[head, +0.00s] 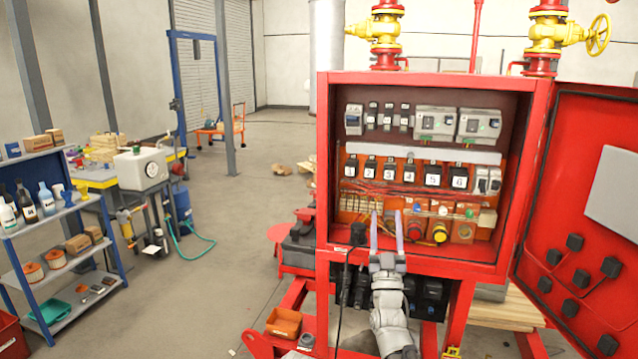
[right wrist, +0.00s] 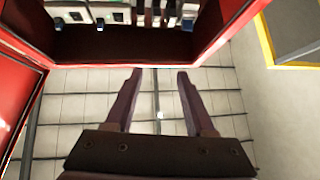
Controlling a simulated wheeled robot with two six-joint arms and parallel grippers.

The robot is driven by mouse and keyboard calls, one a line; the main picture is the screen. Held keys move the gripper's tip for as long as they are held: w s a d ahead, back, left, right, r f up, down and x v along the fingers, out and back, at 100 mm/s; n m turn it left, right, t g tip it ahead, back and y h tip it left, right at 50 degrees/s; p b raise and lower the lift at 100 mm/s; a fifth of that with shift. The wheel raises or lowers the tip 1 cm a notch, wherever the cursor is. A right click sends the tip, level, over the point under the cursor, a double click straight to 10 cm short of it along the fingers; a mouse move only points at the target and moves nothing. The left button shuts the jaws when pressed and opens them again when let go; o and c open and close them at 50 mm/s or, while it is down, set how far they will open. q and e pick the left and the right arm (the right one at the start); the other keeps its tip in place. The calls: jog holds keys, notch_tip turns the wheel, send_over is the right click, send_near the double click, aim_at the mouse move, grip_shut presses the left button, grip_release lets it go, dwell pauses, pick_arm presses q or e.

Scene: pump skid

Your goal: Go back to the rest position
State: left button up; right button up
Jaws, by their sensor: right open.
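My right gripper (head: 387,232) is open and empty, its two fingers pointing up in front of the lower part of the open red cabinet (head: 324,180). Its fingers overlap the lower row of buttons in the head view; I cannot tell the exact gap to them. In the right wrist view the open fingers (right wrist: 158,80) show apart with nothing between them, and the cabinet's red edge and dark interior lie above. My left gripper is not in view.
The cabinet door (head: 590,130) stands open at the right. Numbered black switches (head: 391,168) and a yellow button (head: 440,232) sit inside. A blue shelf (head: 50,215) with bottles stands at the left. An orange bin (head: 284,322) is low by the skid. Floor (head: 225,270) between is mostly clear.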

jog(key=w+a+f+n+g+y, duration=0.3)
jog(key=a+f+g+y, duration=0.35)
jog(key=f, duration=0.65)
jog(key=s+a+f+g+h, duration=0.1)
jog(key=s+a+f+g, duration=0.25)
jog(key=f, duration=0.25)
jog(key=s+a+f+g+h, duration=0.1)
jog(key=s+a+f+g, duration=0.1)
jog(key=f+g, duration=0.3)
jog(key=s+d+f+g+h, duration=0.1)
jog(key=s+f+g, duration=0.5)
jog(key=s, duration=0.6)
jog(key=s+d+f+g+h, duration=0.1)
jog(key=s+f+g, duration=0.5)
jog(key=s, duration=0.7)
jog(key=shift+s+d+f+h, duration=0.2)
jog(key=shift+s+f+h, duration=0.1)
jog(key=shift+f+h, duration=0.45)
